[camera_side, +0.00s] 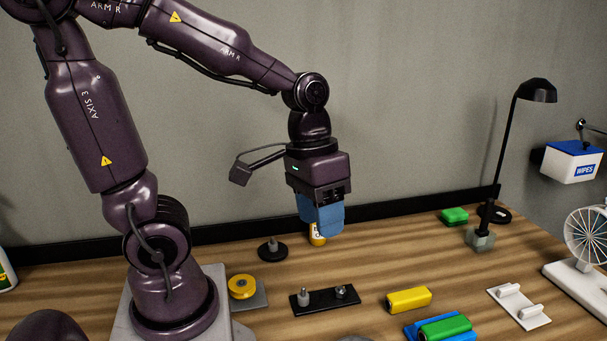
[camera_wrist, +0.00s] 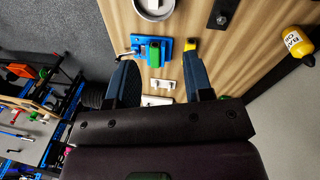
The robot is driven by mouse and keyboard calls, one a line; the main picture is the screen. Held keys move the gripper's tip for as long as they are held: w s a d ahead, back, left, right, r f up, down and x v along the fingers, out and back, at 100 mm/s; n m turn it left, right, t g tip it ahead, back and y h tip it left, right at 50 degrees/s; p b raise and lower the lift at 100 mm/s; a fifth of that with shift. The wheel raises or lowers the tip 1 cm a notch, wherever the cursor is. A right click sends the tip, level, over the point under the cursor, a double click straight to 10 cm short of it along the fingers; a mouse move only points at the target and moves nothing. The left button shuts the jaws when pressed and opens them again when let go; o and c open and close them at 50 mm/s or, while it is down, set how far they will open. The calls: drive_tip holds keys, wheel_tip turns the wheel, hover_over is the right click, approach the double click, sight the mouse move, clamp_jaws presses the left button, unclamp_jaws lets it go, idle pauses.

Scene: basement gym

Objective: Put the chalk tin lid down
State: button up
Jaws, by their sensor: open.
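My gripper (camera_side: 323,226) hangs above the back middle of the bench, pointing down, with blue fingers. In the wrist view my gripper (camera_wrist: 162,72) is open, with nothing between its fingers. A round white tin-like thing (camera_wrist: 153,10) is cut by the top edge of the wrist view; I cannot tell whether a lid is on it. A black disc with a knob (camera_side: 272,250) lies on the bench left of the gripper; I cannot tell whether it is the chalk tin lid. No other thing is clearly that lid.
A yellow bottle (camera_side: 317,239) stands behind the fingers. A yellow knob (camera_side: 241,287), black plate (camera_side: 324,299), yellow block (camera_side: 408,299), green block on a blue base (camera_side: 445,328) and white holder (camera_side: 519,307) lie in front. A lamp (camera_side: 508,160) stands at right.

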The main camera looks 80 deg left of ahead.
wheel_tip(320, 180, up, 6)
drive_tip(key=s+m+t+y, duration=0.1)
drive_tip(key=s+m+t, duration=0.1)
drive_tip(key=t, duration=0.2)
drive_tip(key=shift+s+r+y, duration=0.2)
drive_tip(key=shift+s+y, duration=0.05)
drive_tip(key=shift+y, duration=0.05)
